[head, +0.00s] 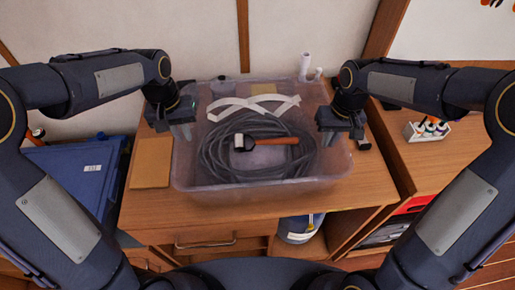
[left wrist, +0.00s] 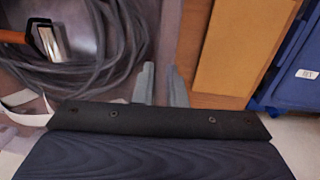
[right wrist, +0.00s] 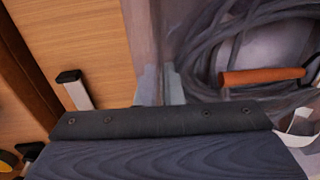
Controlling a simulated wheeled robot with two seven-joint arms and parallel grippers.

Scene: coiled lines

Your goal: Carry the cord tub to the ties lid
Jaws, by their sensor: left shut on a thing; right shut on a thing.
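The cord tub (head: 262,194) is a clear plastic tub on or just above the wooden desk; I cannot tell which. It holds a coil of dark grey cord (head: 216,150), a mallet (head: 278,140) with an orange-brown handle, and white strips (head: 240,104). My left gripper (head: 184,131) is shut on its left wall, which also shows in the left wrist view (left wrist: 163,45). My right gripper (head: 339,131) is shut on its right wall, also seen in the right wrist view (right wrist: 147,40). A blue lidded box (head: 68,180) with an unreadable label stands at the left; I cannot tell whether this is the ties lid.
The wooden desk (head: 150,212) has a tan flat board (head: 151,163) left of the tub. White cylinders (head: 305,66) stand behind it. A small black-topped object (head: 363,144) lies right of it. A white tray of small bottles (head: 428,131) sits on the right-hand surface.

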